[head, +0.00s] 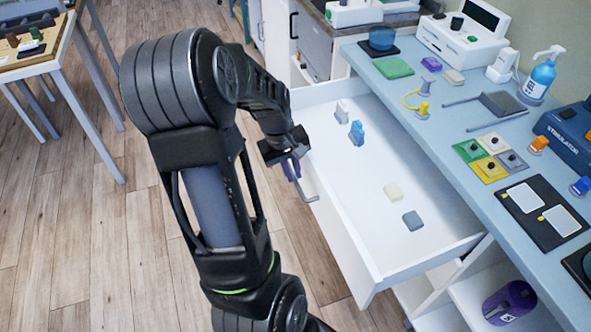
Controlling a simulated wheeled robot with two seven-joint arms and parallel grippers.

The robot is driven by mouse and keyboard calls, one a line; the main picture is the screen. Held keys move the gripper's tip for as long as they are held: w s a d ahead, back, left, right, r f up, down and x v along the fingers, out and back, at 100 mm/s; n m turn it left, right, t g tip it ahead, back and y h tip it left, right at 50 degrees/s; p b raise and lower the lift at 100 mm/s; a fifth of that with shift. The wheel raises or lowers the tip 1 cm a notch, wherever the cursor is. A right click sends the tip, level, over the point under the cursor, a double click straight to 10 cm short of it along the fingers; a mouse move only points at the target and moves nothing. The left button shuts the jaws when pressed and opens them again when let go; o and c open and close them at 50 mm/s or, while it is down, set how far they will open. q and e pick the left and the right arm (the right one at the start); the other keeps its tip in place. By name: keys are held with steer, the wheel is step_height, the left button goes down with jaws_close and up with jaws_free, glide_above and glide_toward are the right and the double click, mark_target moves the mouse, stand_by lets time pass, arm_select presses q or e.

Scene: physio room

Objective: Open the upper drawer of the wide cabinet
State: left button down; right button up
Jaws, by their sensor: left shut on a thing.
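The wide cabinet (428,138) has a light blue top and white sides. Its white upper drawer (345,180) stands pulled well out to the left, and its inside is visible. My left gripper (292,168) is at the drawer's front, shut on the grey bar handle (308,192). The hand and arm hide part of the front. My right gripper is not in view.
A pump bottle (541,76) and several devices stand on the top. A purple item (510,302) lies on the shelf below.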

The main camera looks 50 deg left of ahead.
arm_select(q)
steer(key=c, duration=1.5)
jaws_free()
steer(key=shift+r, duration=0.15)
step_height(320, 180, up, 7)
steer(key=s, duration=0.1)
steer(key=shift+s+a+r+p, duration=0.2)
steer(key=shift+p, duration=0.1)
